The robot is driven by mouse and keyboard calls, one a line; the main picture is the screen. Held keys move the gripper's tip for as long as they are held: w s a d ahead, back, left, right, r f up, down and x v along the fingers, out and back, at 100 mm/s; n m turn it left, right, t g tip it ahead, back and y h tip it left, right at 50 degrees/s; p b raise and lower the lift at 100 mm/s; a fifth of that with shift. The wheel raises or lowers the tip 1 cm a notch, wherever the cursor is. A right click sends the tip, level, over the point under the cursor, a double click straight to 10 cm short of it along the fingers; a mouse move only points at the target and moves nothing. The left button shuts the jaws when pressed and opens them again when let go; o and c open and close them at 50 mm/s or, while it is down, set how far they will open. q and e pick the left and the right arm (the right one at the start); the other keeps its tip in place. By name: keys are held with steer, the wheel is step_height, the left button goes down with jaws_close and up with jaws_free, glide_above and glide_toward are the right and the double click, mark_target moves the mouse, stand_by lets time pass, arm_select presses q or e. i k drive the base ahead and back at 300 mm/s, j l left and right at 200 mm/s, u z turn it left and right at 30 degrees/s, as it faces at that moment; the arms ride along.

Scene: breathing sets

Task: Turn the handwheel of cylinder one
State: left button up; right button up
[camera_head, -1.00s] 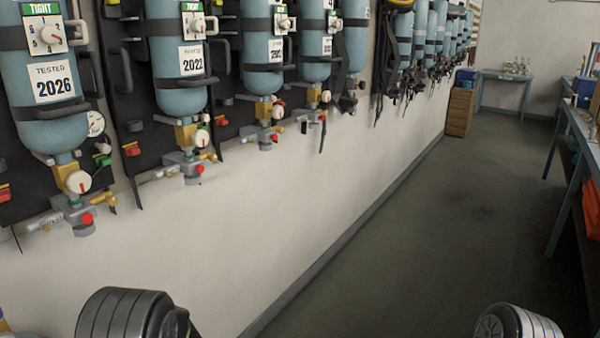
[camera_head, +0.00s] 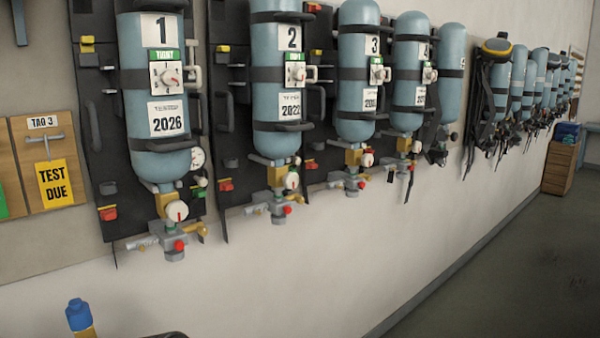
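Cylinder one (camera_head: 156,95) is a pale blue bottle hung upside down on a black backplate at the left, labelled "1" and "2026". Below its neck, on a brass valve, sits its handwheel (camera_head: 176,210), a small white round knob with a red mark. A grey fitting with a red knob (camera_head: 180,246) is just under it. A dial with a red pointer (camera_head: 168,76) sits on the bottle's front below a green label. Neither gripper shows in the head view; only a dark sliver, apparently of my arm, shows at the bottom edge.
Cylinder two (camera_head: 278,90), cylinder three (camera_head: 357,80) and several more hang along the wall to the right. A wooden "TEST DUE" board (camera_head: 45,165) hangs at left. A blue-topped yellow object (camera_head: 80,318) shows at bottom left. The wall below the cylinders is bare.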

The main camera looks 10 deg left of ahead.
mark_target(176, 210)
steer(key=u, duration=1.25)
